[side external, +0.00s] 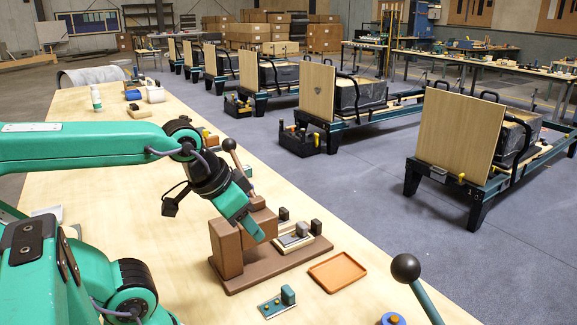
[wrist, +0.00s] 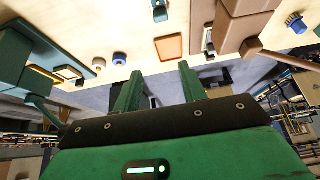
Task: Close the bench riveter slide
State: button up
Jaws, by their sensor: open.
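The bench riveter is a brown base with an upright block (side external: 227,250) and a ball-topped lever (side external: 230,146). Its slide looks like the pale grey-topped plate (side external: 293,238) with a small dark upright handle (side external: 316,227), lying on the base right of the block. My gripper (side external: 254,230) hangs over the riveter, hiding part of the block; I cannot tell whether it touches. In the wrist view the two teal fingers stand apart with nothing between them (wrist: 158,88), and the riveter's brown body (wrist: 235,28) is at upper right.
An orange tray (side external: 338,271) lies right of the riveter. A teal bracket piece (side external: 278,302) and a blue knob (side external: 392,319) are in front. A black-balled lever (side external: 406,267) rises in the near foreground. A teal machine (wrist: 22,50) stands at left in the wrist view.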

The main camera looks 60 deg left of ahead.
jog(key=shift+o, duration=1.1)
jog(key=g, duration=0.5)
send_over(317, 221)
notch_tip(317, 221, down, 14)
jog(key=shift+s+d+r, duration=0.1)
jog(key=shift+s+r, duration=0.05)
jog(key=shift+a+f+g, duration=0.2)
jog(key=shift+f+g, duration=0.1)
jog(key=shift+f, duration=0.05)
jog(key=shift+f, duration=0.1)
jog(key=shift+f, duration=3.8)
